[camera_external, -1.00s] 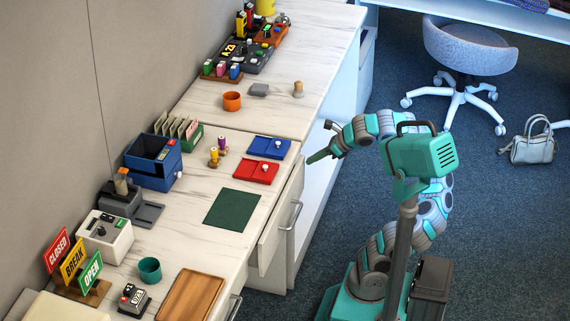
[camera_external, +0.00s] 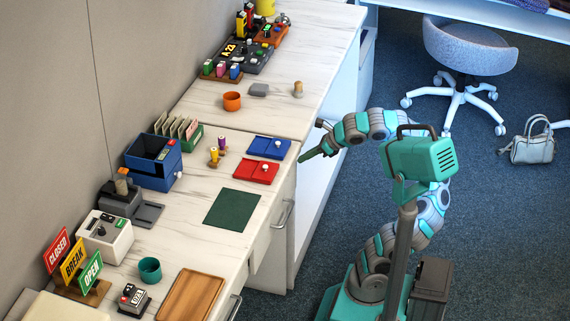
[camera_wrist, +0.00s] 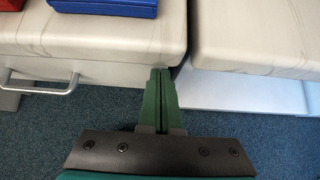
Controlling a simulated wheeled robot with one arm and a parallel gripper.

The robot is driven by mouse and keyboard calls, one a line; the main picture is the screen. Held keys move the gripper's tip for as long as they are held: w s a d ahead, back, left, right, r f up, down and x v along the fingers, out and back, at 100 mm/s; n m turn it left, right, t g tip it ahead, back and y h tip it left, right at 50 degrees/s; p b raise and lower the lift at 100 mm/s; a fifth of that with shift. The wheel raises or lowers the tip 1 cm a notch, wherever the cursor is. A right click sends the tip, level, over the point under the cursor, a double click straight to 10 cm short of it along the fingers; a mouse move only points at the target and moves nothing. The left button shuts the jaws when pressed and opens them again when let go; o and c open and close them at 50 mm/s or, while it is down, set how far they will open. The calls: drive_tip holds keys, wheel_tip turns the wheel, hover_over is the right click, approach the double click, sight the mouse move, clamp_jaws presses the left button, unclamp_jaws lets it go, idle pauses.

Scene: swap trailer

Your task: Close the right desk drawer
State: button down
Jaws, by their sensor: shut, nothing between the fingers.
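The right desk drawer (camera_external: 273,238) is under the near desk's right-hand edge. Its front looks about flush with the desktop edge, and I cannot tell if a small gap is left. Its metal handle (camera_external: 286,213) faces the aisle. In the wrist view, the drawer front (camera_wrist: 112,73) is at left, with the handle (camera_wrist: 40,86) further left. My gripper (camera_external: 302,158) is shut and empty, with its green fingertips at the far end of the drawer front. In the wrist view, the fingertips (camera_wrist: 160,74) are at the front's right end, touching or very close.
Red (camera_external: 256,170) and blue (camera_external: 269,147) trays lie on the desktop above the drawer. A second counter (camera_external: 320,60) adjoins the desk at the far side. An office chair (camera_external: 468,48) and a handbag (camera_external: 534,145) are on the right. The carpet between is clear.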

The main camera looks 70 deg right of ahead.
drive_tip(key=s+f+p+v, duration=0.2)
drive_tip(key=p+v, duration=0.4)
drive_tip(key=v, duration=0.7)
drive_tip(key=a+r+p, duration=0.2)
drive_tip(key=a+p, duration=0.2)
drive_tip(key=p, duration=0.2)
drive_tip(key=a+f+p, duration=0.2)
drive_tip(key=a+p, duration=0.3)
drive_tip(key=b+x, duration=0.4)
drive_tip(key=w+r+b+x, duration=0.1)
drive_tip(key=b+x, duration=0.7)
drive_tip(key=b, duration=0.1)
drive_tip(key=shift+w+a, duration=0.35)
drive_tip(key=shift+w+r, duration=0.2)
drive_tip(key=shift+w, duration=0.35)
